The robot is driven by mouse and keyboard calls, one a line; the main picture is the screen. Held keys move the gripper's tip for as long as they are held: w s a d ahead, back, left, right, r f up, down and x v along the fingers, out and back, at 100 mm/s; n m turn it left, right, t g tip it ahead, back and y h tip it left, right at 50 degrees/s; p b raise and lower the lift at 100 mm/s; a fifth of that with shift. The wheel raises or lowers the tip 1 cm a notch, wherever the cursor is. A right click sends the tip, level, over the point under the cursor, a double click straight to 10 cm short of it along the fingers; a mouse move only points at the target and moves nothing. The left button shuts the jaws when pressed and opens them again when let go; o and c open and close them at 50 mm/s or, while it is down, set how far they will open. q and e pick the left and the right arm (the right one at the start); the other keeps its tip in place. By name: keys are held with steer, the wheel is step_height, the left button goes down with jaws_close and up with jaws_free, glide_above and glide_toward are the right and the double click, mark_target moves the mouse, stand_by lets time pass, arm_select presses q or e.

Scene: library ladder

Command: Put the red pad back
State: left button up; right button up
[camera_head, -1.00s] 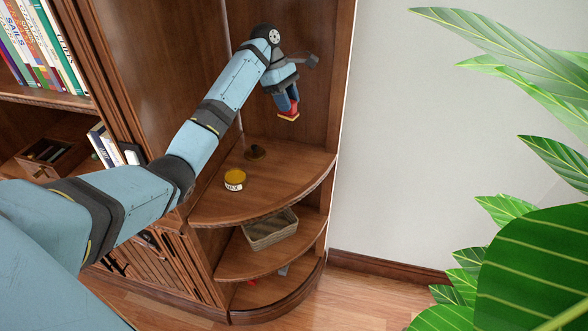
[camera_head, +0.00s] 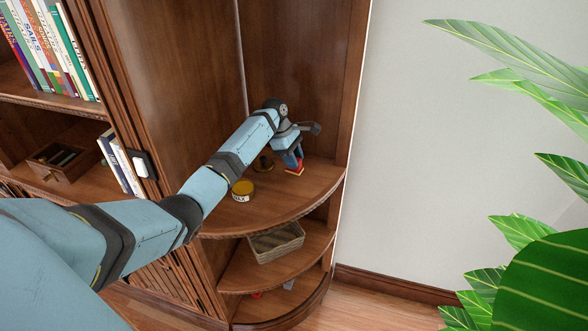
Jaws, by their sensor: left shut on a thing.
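The red pad (camera_head: 298,169) is a small red block with a pale lower face, in the head view right of centre. My left gripper (camera_head: 296,160) is shut on it from above, with blue fingers around its upper part. The pad is low over the back right of the corner unit's top curved shelf (camera_head: 315,186); I cannot tell whether it touches the wood. My right gripper is not in view.
A yellow wax tin (camera_head: 243,190) stands on the same shelf, left of the pad. A dark round object (camera_head: 263,163) sits behind it, partly hidden by my arm. A basket (camera_head: 277,241) is on the shelf below. A leafy plant (camera_head: 540,270) fills the right side.

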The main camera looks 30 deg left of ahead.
arm_select(q)
step_height(320, 180, down, 4)
steer(key=shift+f, duration=0.1)
stand_by(0.4)
steer(key=shift+f, duration=0.2)
steer(key=o, duration=1)
